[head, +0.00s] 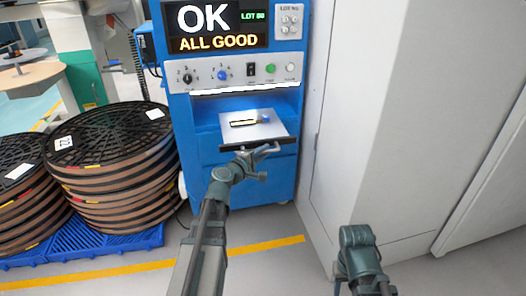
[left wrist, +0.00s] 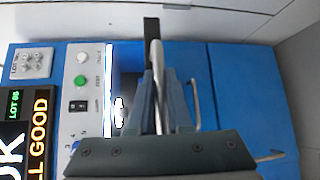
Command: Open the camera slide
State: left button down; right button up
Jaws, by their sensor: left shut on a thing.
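The camera slide (head: 280,130) is a pale flat tray with a dark front edge, low in the recess of the blue machine (head: 172,60). It appears to stick out toward me. In the left wrist view the pale handle bar (left wrist: 156,58) runs between the fingers (left wrist: 158,105). The handle is largely hidden by the gripper in the head view. My right arm shows at lower right, but its gripper does not.
A screen (head: 215,28) reads OK, ALL GOOD. Below it is a grey panel (head: 205,78) with knobs and buttons. Stacked black reels (head: 115,135) stand on a blue pallet (head: 85,243) at left. A white cabinet (head: 385,110) closes off the right. Floor in front is clear.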

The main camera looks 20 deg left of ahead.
pick_arm(q)
jog(key=c, duration=0.9)
grip_release()
jog(key=shift+o, duration=0.2)
jog(key=shift+s, duration=0.1)
pick_arm(e)
jog(key=shift+a, duration=0.1)
